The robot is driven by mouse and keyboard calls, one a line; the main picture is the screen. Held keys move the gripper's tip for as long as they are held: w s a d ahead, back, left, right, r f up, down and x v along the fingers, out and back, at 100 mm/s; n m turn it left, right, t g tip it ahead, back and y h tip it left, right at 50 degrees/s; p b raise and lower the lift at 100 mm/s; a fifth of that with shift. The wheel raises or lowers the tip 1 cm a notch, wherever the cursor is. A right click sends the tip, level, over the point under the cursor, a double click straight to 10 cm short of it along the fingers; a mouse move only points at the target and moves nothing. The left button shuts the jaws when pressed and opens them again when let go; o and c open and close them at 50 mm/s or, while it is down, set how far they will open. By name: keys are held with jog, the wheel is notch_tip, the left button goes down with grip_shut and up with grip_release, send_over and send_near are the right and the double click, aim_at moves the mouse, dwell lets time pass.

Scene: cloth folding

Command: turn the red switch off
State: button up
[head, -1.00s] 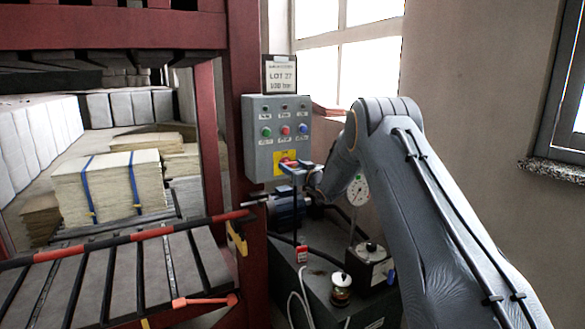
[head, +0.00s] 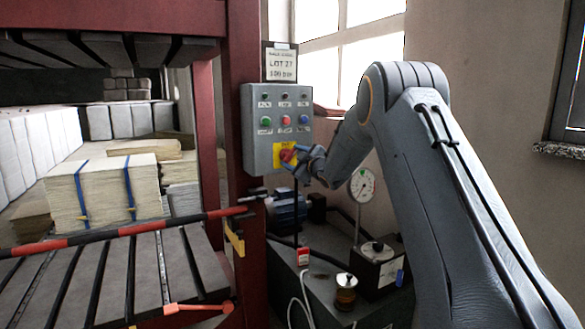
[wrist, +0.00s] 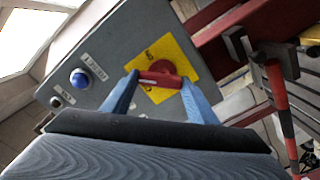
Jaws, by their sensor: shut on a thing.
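The red switch (head: 287,155) is a rotary handle on a yellow plate, low on the front of a grey control box (head: 257,120). In the wrist view the red switch (wrist: 162,78) shows as a bar across a round red base, with the yellow plate (wrist: 184,60) behind it. My gripper (wrist: 160,80) has its two blue fingers on either end of the bar, shut on it. In the head view my gripper (head: 299,158) is at the switch and partly covers it.
Coloured buttons, including a blue one (head: 303,119), sit above the switch. A red press frame (head: 246,60) stands just left of the box. Below are a motor (head: 288,208), a dial gauge (head: 363,185) and a small jar (head: 345,290) on a dark bench.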

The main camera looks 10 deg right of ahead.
jog(key=n+b, duration=0.1)
jog(key=b, duration=0.1)
jog(key=n+b, duration=0.1)
jog(key=n, duration=0.1)
jog(key=n+b, duration=0.1)
jog(key=b, duration=0.1)
jog(key=shift+a+f+n+b, duration=0.1)
jog(key=shift+f+n+b, duration=0.15)
jog(key=shift+n+b, duration=0.1)
jog(key=n+b, duration=0.4)
jog(key=b, duration=0.1)
jog(key=shift+r, duration=0.1)
jog(key=o, duration=1)
jog(key=shift+r, duration=0.1)
jog(key=shift+o, duration=0.2)
jog(key=b+v, duration=0.1)
jog(key=v, duration=0.6)
jog(key=shift+s, duration=0.4)
